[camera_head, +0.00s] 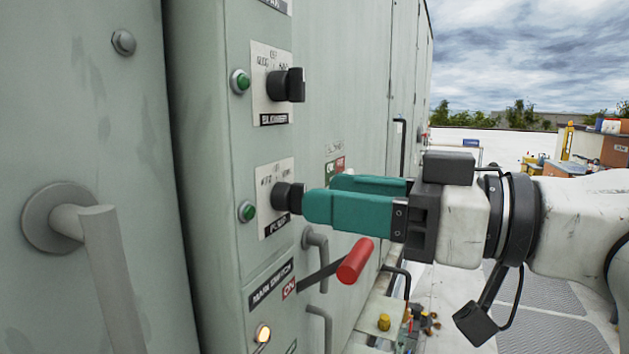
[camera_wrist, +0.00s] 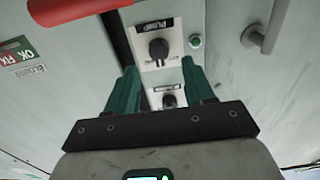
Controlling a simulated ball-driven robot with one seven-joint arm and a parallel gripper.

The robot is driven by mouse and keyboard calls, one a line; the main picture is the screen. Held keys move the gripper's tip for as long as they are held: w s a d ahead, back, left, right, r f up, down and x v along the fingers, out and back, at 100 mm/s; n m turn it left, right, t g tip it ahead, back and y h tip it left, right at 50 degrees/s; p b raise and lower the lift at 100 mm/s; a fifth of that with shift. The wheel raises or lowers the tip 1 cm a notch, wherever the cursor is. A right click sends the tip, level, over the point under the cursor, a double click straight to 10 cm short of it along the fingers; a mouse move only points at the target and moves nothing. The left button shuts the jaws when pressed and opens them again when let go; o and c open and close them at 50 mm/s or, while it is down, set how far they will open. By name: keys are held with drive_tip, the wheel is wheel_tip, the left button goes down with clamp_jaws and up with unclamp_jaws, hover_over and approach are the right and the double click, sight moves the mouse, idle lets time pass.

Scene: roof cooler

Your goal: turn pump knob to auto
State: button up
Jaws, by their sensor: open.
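The black pump knob (camera_head: 285,196) sits on a white plate marked PUMP, low on the grey-green cabinet panel. In the wrist view the pump knob (camera_wrist: 158,48) shows upside down, just beyond and between the fingertips. My gripper (camera_head: 318,192) has teal fingers, open and pointing left at the knob. The near fingertip overlaps the knob's right edge in the head view; I cannot tell whether they touch. The wrist view shows the gripper (camera_wrist: 160,70) with its fingers apart and nothing held. The knob's position marks are too small to read.
The blower knob (camera_head: 287,85) is above the pump knob. Green lamps (camera_head: 240,81) sit left of both knobs. A red-handled main switch lever (camera_head: 356,261) juts out just below my gripper. A grey door handle (camera_head: 95,240) stands out at left. Open roof lies at right.

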sight(291, 198)
drive_tip(key=shift+x, duration=1.75)
drive_tip(key=shift+c, duration=0.4)
clamp_jaws()
